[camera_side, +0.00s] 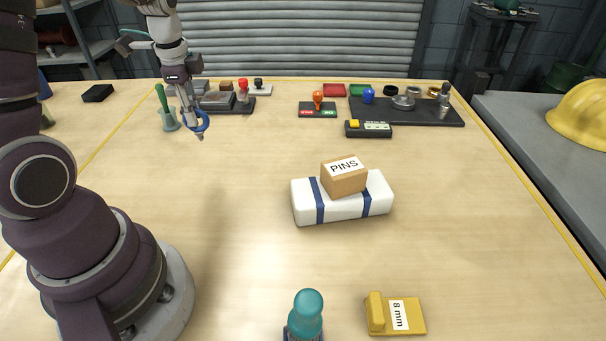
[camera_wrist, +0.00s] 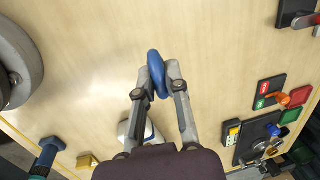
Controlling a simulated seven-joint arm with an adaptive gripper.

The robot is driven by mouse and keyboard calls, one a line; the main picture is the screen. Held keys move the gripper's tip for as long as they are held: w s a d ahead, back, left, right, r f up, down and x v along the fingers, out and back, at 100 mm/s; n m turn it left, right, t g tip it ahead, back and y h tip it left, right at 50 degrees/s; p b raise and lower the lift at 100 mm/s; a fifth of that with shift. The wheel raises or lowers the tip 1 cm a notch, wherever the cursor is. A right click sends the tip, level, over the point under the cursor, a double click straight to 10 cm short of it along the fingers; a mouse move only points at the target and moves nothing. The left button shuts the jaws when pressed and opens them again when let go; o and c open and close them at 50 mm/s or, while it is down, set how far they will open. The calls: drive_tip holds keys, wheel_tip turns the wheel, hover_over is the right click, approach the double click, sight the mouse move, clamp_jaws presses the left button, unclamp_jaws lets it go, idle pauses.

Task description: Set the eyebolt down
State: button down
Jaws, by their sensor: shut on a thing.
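The eyebolt (camera_side: 201,122) has a blue ring and a short grey tip that points down in the side view. My gripper (camera_side: 192,116) is at the back left of the table and is shut on the ring. In the wrist view my gripper (camera_wrist: 157,76) has one finger on each side of the blue eyebolt (camera_wrist: 155,62). The ring is seen nearly edge-on there and its shank is hidden. The eyebolt seems to hang above bare wood, but I cannot tell its exact height.
A green-handled tool in a holder (camera_side: 168,112) stands just left of my gripper. Behind is a dark tray (camera_side: 238,106) with blocks. A white bundle (camera_side: 302,204) carries a PINS box (camera_side: 344,180). A dark tray (camera_side: 427,113) holds several parts. The left-middle table is clear.

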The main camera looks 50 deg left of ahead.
drive_tip(key=s+a+f, duration=0.1)
drive_tip(key=s+a, duration=0.3)
drive_tip(key=s, duration=0.2)
wheel_tip(320, 180, down, 8)
drive_tip(key=shift+w+d+r, duration=0.1)
drive_tip(key=shift+w, duration=0.05)
drive_tip(key=c, duration=1.1)
unclamp_jaws()
drive_tip(key=shift+c, duration=0.2)
